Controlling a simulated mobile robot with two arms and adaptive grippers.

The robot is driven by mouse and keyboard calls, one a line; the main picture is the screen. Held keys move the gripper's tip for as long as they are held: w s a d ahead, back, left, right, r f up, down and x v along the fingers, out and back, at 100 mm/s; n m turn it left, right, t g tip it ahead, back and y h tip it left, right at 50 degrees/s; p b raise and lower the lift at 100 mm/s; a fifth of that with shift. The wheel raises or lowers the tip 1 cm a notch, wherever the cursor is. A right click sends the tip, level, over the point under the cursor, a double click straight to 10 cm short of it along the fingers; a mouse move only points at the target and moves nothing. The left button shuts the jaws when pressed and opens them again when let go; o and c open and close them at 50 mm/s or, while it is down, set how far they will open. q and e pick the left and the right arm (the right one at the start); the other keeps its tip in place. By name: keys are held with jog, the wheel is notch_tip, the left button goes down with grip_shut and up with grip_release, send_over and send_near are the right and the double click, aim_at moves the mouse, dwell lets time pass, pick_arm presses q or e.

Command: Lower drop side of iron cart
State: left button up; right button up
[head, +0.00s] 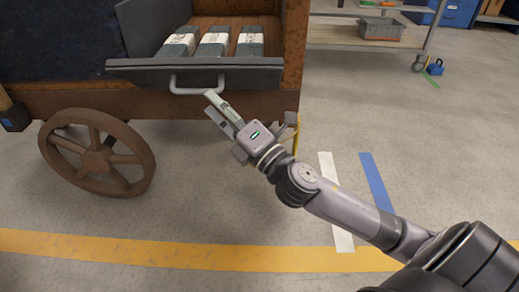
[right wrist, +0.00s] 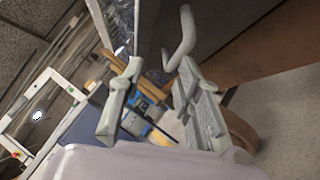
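The iron cart (head: 225,104) is rusty brown with spoked wheels. Its drop side (head: 130,73) is a dark grey panel, seemingly tilted outward; the cart's interior shows over it. A light grey bar handle (head: 178,90) is on the panel's outer face; it also shows in the right wrist view (right wrist: 185,38). My right gripper (head: 210,103) is open, just below and right of the handle. In the right wrist view its fingers (right wrist: 160,66) are apart, and the handle's end is close to the right finger; I cannot tell if they touch. My left gripper is not in view.
Several wrapped packs (head: 213,43) lie in the cart. A spoked wheel (head: 97,160) stands at the left. The floor at the right is clear, with yellow, white and blue stripes.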

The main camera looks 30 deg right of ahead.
jog(key=b+v, duration=0.1)
jog(key=v, duration=1.1)
jog(key=shift+f, duration=0.25)
dwell(0.5)
jog(key=shift+w+d, duration=0.1)
